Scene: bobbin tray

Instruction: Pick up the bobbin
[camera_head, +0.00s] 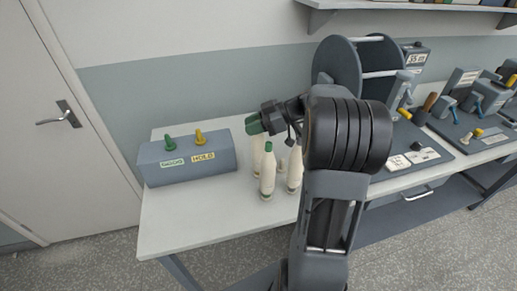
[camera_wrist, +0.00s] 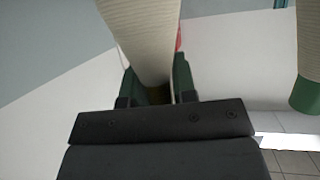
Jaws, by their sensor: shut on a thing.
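My gripper (camera_head: 256,124), with green fingers, is above the left end of the white table, over a small group of bobbins. In the wrist view my gripper (camera_wrist: 156,84) is shut on a cream, ribbed bobbin (camera_wrist: 146,35), one finger on each side of its narrow end. In the head view a cream bobbin (camera_head: 257,152) shows just below the fingers, partly hidden by the one in front. Whether it touches the table is not clear. A green-topped bobbin (camera_head: 268,172) stands upright in front, and another bobbin (camera_head: 293,179) stands to its right, partly behind my arm.
A grey box (camera_head: 188,177) with a green and a yellow peg and the labels GOOD and HOLD stands at the left. A large dark reel (camera_head: 339,62) stands behind my arm. Grey devices fill the table's right side. The front left of the table (camera_head: 190,215) is clear.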

